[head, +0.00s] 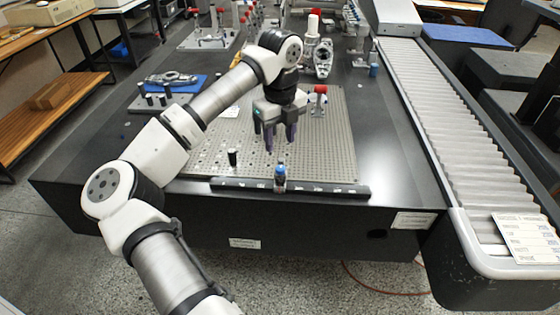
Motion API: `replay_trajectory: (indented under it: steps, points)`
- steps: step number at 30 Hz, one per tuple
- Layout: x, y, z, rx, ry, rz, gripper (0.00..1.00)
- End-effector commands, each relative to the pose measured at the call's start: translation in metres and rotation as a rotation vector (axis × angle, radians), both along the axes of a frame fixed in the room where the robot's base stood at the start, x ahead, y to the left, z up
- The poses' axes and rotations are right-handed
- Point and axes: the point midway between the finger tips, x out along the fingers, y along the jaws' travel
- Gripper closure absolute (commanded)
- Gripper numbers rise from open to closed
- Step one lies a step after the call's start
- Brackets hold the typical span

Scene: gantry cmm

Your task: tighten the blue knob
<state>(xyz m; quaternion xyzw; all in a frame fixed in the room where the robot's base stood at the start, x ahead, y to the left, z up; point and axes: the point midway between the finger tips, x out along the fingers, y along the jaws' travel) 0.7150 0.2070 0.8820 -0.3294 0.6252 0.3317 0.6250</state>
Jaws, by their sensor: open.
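The blue knob (280,170) is a small upright piece with a blue upper part and a dark body. It stands at the front black rail of the perforated plate in the head view. My gripper (280,145) points down with its two purple-tinted fingers apart. It is empty and appears a little above the knob, not touching it. The exact gap in depth cannot be told. The turning state of the knob is not readable.
The perforated plate (330,150) holds a small black post (232,157) and a red-topped clamp (320,98). The black rail (335,189) runs along its front. A ribbed-covered guide (430,110) flanks the right. Metal parts and fixtures stand farther back.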

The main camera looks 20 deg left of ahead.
Motion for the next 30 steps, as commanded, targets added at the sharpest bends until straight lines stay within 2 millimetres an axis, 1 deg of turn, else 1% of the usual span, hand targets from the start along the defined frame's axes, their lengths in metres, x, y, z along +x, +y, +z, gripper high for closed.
replay_trajectory:
  steps: [1,6,9,12,15,18,25,30]
  points:
    - [-0.001,-0.001,-0.012,-0.004,0.003,-0.001,0.55]
    - [-0.001,-0.001,-0.046,-0.005,0.001,-0.001,0.55]
    - [0.000,-0.001,-0.062,-0.004,0.001,-0.002,0.55]
    - [0.000,-0.001,-0.073,-0.004,0.000,-0.002,0.55]
    - [0.000,-0.001,-0.080,-0.003,-0.001,-0.002,0.55]
    - [0.000,-0.001,-0.083,-0.003,-0.002,-0.002,0.55]
    - [0.000,-0.001,-0.083,-0.003,-0.002,-0.003,0.55]
    - [0.000,-0.001,-0.083,-0.003,-0.002,-0.003,0.77]
